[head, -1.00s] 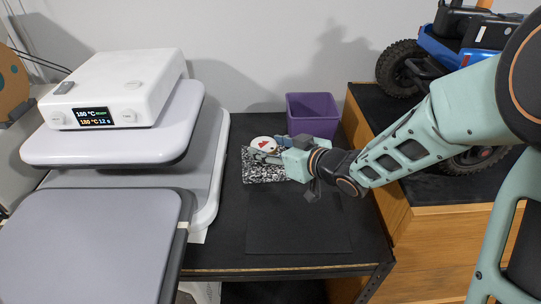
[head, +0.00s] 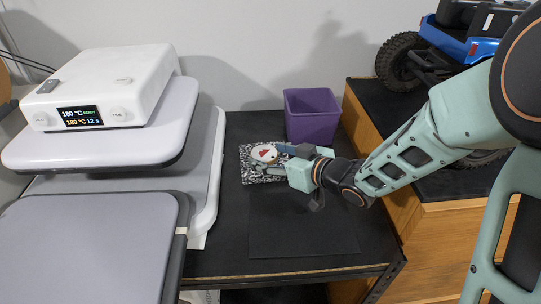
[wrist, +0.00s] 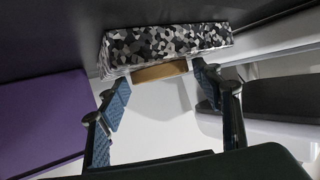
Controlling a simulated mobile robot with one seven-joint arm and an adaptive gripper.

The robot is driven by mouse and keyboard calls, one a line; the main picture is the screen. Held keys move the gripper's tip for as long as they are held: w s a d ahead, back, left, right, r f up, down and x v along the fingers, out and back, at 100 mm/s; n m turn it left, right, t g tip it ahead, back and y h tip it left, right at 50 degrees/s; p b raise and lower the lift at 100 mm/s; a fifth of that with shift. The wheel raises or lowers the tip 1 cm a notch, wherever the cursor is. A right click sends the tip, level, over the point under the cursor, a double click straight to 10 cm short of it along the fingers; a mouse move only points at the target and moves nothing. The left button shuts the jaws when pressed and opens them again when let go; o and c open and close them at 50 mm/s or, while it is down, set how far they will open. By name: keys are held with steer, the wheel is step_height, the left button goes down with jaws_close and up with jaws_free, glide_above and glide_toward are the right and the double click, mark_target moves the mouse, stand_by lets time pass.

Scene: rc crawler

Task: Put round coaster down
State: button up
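The round coaster (head: 264,153) is white on top with a red mark and a tan rim. In the head view it lies flat over the black, white and grey patterned block (head: 250,178). In the wrist view its tan edge (wrist: 160,72) meets the patterned block (wrist: 165,45), so it appears to rest on it. My gripper (head: 272,160) has one finger on the far side of the coaster and one on the near side. In the wrist view the blue-padded fingers (wrist: 162,82) stand spread around the coaster, with little gap at the tips.
A purple bin (head: 312,115) stands just behind my gripper. A white heat press (head: 100,120) fills the left. A dark mat (head: 300,225) lies clear in front. A wooden cabinet (head: 450,235) with a blue crawler (head: 460,45) is at right.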

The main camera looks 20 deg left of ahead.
steer(key=shift+o, duration=0.5)
steer(key=shift+r, duration=0.25)
steer(key=p+v, duration=0.2)
steer(key=v, duration=1)
steer(key=shift+f, duration=0.1)
